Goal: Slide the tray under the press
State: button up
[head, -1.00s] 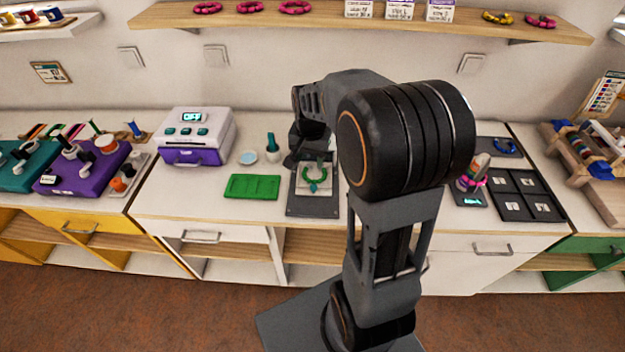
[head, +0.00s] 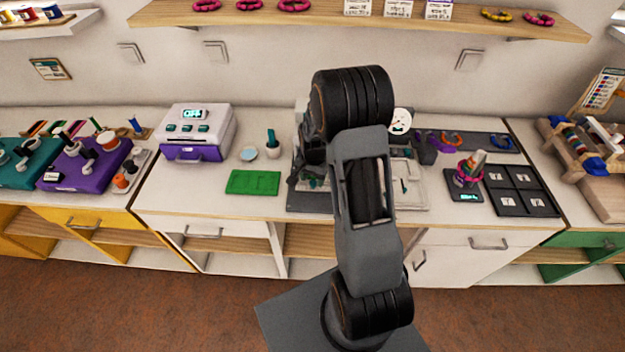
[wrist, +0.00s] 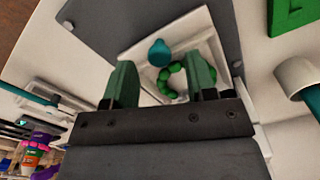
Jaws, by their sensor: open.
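In the wrist view a white square tray (wrist: 142,48) lies on a dark grey base plate (wrist: 95,25). It carries a ring of green beads (wrist: 172,82) and a teal knob (wrist: 159,52). My gripper (wrist: 160,65) is open, with its two green fingers apart over the tray; nothing is held. Whether the fingers touch the tray cannot be told. In the head view my arm hides most of the tray, and the dark base plate (head: 303,205) shows at its front. I cannot tell for sure which thing is the press; my arm covers part of that area.
A white and purple machine (head: 197,130) with an OFF display stands at the left. A green board (head: 253,182) lies left of the base plate. A black sectioned tray (head: 520,190) is at the right.

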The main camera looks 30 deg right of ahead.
jog(key=shift+f, duration=0.95)
grip_shut()
